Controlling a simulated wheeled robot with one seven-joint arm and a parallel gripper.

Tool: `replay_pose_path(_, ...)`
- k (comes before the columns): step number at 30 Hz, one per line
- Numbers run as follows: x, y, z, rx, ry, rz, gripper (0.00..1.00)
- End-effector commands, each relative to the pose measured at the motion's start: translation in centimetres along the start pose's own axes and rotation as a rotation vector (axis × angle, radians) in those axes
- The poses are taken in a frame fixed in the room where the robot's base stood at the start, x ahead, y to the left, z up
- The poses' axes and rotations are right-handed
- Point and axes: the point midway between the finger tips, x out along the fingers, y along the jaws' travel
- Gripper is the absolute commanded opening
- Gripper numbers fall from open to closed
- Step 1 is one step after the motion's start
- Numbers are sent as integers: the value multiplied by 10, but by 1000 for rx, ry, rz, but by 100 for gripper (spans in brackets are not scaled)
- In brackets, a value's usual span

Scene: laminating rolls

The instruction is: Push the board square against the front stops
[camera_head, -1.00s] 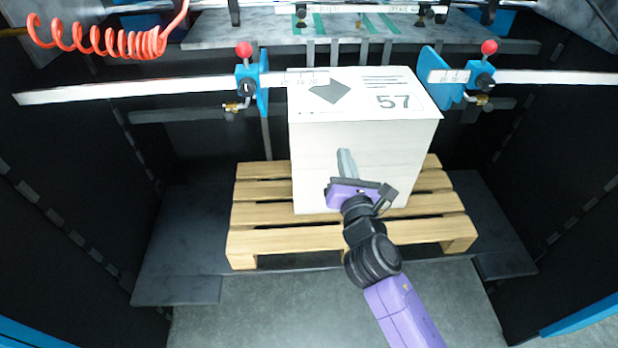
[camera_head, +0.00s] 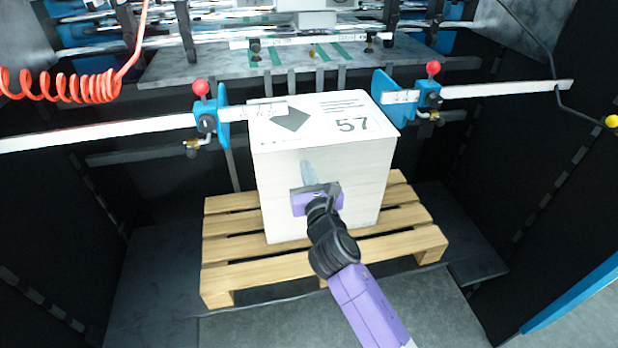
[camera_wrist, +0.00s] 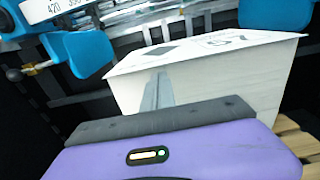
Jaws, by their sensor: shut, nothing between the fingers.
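A tall white stack of board (camera_head: 320,185), its top sheet printed with a dark shape and "57", stands upright on a wooden pallet. Two blue plates with red knobs stand at its far side, a left one (camera_head: 223,120) and a right one (camera_head: 384,92); I cannot tell whether the stack touches them. My gripper (camera_head: 308,172) is shut and empty, its fingers pointing at the stack's near face below the top edge. The wrist view shows the fingers (camera_wrist: 155,92) in front of the white face (camera_wrist: 215,85). Contact with it cannot be told.
The pallet (camera_head: 325,270) juts out around the stack's base. White scale rails run left (camera_head: 95,133) and right (camera_head: 500,90) of the blue plates. A red coiled hose (camera_head: 60,85) hangs at upper left. Dark walls flank the bay; grey floor lies in front.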

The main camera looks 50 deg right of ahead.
Motion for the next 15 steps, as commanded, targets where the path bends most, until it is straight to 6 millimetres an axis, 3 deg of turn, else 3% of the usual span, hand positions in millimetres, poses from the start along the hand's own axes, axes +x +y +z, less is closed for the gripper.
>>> replay_pose_path(15, 49, 0, 1, 0, 0, -1, 0)
